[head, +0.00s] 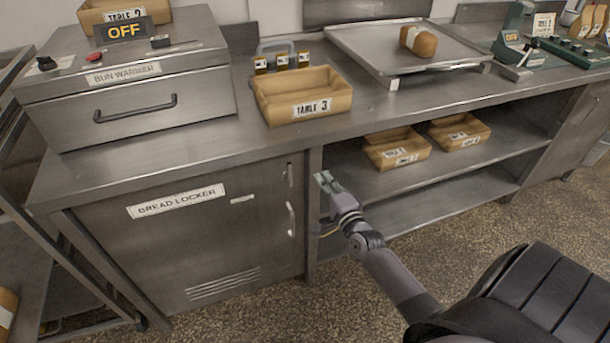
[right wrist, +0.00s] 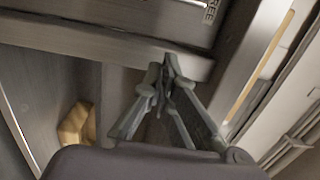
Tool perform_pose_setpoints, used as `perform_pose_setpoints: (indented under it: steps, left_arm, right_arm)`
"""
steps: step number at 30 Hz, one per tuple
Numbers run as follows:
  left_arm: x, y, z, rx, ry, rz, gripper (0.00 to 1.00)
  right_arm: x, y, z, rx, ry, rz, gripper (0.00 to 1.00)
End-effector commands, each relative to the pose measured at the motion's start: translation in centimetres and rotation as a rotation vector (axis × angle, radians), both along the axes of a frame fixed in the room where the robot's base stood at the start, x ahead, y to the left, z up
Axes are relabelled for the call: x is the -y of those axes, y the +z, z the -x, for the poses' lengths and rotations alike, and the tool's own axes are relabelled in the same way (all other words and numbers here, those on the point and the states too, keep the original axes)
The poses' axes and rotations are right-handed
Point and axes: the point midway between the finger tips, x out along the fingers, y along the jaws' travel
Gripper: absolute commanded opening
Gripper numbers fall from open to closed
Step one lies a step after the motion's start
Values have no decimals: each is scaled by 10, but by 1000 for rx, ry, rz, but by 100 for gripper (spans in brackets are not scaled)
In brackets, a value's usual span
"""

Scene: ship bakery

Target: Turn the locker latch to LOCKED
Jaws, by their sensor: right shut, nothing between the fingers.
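The bread locker (head: 200,240) is a closed steel door under the counter, with a "BREAD LOCKER" label. Near its right edge are a small upright fitting (head: 290,174), which may be the latch, and a longer pale handle (head: 291,219) below it. The latch's setting is too small to read in the head view. My right gripper (head: 325,183) is just right of the door, in front of the shelf opening. In the right wrist view its fingertips (right wrist: 168,66) are together and empty. A partly cut-off label reading "FREE" (right wrist: 210,10) shows beyond them. My left gripper is not in view.
The bun warmer (head: 125,95) and a "TABLE 3" crate (head: 301,98) stand on the counter above. The open shelf (head: 440,165) holds two wooden crates. A rack (head: 60,280) stands left of the locker. The floor (head: 260,310) in front is clear.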

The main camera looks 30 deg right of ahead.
Motion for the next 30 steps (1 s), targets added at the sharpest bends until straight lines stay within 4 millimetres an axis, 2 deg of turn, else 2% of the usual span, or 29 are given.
perform_pose_setpoints:
  steps: [1, 4, 9, 16, 30]
  left_arm:
    - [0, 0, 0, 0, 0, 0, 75]
    - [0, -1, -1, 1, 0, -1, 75]
    - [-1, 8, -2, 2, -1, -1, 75]
    - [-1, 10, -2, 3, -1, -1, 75]
    - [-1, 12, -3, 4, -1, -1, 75]
  right_arm:
    - [2, 1, -12, 2, 0, 0, 0]
    - [6, 1, -31, 1, 0, 0, 0]
    - [-18, 2, -41, 0, 0, -3, 0]
    - [-31, 0, -46, 0, 0, 0, 0]
    - [-31, 1, -46, -4, 0, 14, 0]
